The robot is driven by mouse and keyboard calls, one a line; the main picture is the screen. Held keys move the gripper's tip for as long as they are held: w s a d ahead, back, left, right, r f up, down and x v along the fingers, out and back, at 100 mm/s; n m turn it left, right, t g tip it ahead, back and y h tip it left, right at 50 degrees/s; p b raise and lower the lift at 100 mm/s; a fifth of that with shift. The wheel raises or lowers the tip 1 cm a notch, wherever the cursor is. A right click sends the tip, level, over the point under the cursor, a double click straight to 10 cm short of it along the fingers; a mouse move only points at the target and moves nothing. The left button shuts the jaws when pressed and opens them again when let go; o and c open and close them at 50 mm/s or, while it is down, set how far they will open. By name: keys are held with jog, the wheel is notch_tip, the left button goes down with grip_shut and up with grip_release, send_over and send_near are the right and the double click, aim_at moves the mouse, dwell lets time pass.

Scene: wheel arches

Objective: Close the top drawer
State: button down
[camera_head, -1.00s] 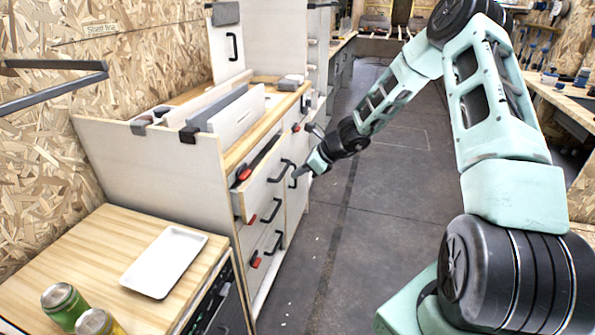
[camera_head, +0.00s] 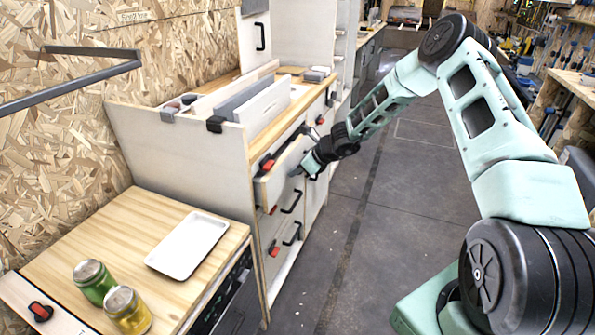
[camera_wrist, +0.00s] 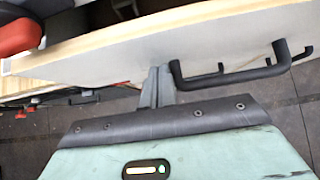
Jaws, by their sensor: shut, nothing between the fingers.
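The top drawer (camera_head: 283,172) of the white cabinet stands partly pulled out in the head view, with a gap showing behind its pale front. My gripper (camera_head: 301,173) is at the outer face of the drawer front, near its handle. In the wrist view, the drawer front (camera_wrist: 210,42) spans the top, with its black bar handle (camera_wrist: 230,76) to the right of my gripper (camera_wrist: 158,73). The fingers are shut together and empty, pointing at the drawer front beside the handle's left end. I cannot tell whether they touch it.
Lower drawers with black handles (camera_head: 291,233) are below. A wooden-topped counter (camera_head: 135,222) in front holds a white tray (camera_head: 188,245), a green can (camera_head: 93,281) and a yellow can (camera_head: 127,309). The floor (camera_head: 385,235) right of the cabinet is clear.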

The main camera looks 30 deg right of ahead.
aim_at(287, 162)
jog(key=shift+w+a+r+p, duration=0.1)
jog(key=shift+w+a+p, duration=0.4)
jog(key=shift+w+a, duration=0.4)
jog(key=shift+w+a+r+p, duration=0.1)
jog(key=shift+w+a+p, duration=0.5)
jog(key=shift+w, duration=0.4)
jog(key=shift+a, duration=0.15)
